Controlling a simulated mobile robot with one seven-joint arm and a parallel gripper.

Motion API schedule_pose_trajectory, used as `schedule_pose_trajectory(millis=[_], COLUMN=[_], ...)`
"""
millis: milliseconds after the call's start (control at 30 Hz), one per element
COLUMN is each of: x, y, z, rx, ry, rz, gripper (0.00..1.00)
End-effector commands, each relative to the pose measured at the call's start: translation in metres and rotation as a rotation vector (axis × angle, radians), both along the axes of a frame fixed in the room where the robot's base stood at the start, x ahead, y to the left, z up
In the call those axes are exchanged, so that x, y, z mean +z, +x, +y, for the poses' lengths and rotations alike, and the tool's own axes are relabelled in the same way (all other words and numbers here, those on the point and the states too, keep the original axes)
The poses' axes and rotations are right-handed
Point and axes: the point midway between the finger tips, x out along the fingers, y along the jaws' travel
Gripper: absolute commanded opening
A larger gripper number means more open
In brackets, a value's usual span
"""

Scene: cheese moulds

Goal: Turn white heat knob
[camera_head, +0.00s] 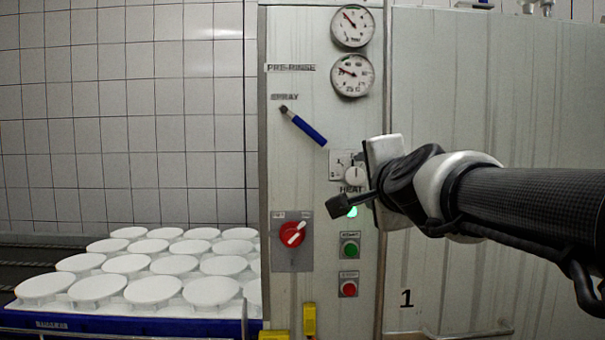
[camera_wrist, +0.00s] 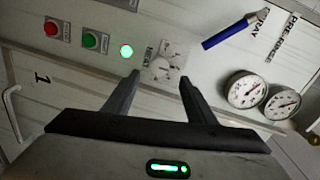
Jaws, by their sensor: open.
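The white heat knob (camera_head: 354,176) sits on a small marked plate on the upright metal panel, above the HEAT label. In the wrist view the knob (camera_wrist: 164,69) and its plate show ahead, between the two fingertips. My gripper (camera_wrist: 159,78) is open and empty, with one finger on each side of the knob's plate in that view. In the head view it reaches in from the right, with one dark finger below the knob; the other finger is largely hidden. I cannot tell the exact gap to the panel.
A lit green lamp (camera_head: 352,211), a green button (camera_head: 349,246) and a red button (camera_head: 348,288) lie below the knob. A red rotary switch (camera_head: 292,234) is lower left. A blue lever (camera_head: 305,127) and two gauges (camera_head: 352,75) are above. White moulds (camera_head: 127,264) stand at left.

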Motion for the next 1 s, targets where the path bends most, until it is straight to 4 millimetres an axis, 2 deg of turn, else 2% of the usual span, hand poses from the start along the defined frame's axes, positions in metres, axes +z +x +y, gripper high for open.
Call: schedule_pose_trajectory(millis=[33,200,400,600,900,1000], x=[0.006,0.008,0.01,0.009,0.009,0.0], y=[-0.014,-0.055,-0.089,-0.102,-0.103,-0.104], z=[-0.001,-0.001,0.0,0.0,0.0,0.004], rx=[-0.002,-0.002,-0.001,0.001,0.001,0.021], ry=[0.0,0.0,-0.001,0.0,0.0,-0.038], rz=[-0.003,-0.003,-0.002,0.001,0.002,0.025], gripper=[0.51,0.51,0.51,0.51,0.51,0.51])
